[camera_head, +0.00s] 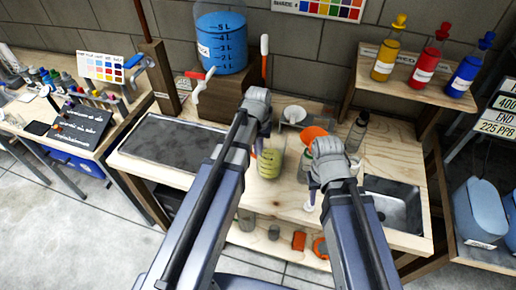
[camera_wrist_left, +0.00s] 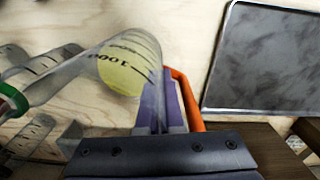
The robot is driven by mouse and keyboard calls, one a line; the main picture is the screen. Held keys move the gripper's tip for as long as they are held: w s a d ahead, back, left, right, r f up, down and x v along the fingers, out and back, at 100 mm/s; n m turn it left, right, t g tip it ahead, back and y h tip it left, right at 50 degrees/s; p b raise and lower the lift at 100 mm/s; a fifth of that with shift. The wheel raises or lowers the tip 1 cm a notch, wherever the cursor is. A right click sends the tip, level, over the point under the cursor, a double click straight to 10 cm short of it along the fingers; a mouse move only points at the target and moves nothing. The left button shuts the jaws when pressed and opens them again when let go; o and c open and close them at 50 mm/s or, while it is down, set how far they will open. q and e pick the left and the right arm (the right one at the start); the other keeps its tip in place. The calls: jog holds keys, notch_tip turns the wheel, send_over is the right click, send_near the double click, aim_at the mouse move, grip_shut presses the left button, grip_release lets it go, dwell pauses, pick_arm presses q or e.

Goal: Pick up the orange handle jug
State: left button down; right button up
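The orange handle jug (camera_wrist_left: 125,65) is a clear jug with black marks and a yellow patch reading about 1000. Its orange handle (camera_wrist_left: 188,95) shows in the left wrist view, right beside the purple fingers of my left gripper (camera_wrist_left: 165,108). The fingers look close together between the jug wall and the handle; whether they pinch anything is unclear.
On the bench (camera_head: 400,160) are a grey tray (camera_head: 175,142) at left, a sink (camera_head: 395,205) at right, a dark bottle (camera_head: 356,132) and an orange item (camera_head: 313,133). A blue tank (camera_head: 221,45) stands behind. A shelf (camera_head: 400,80) holds yellow, red and blue bottles.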

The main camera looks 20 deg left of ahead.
pick_arm(q)
jog(key=shift+r+p, duration=3.35)
jog(key=shift+r, duration=0.35)
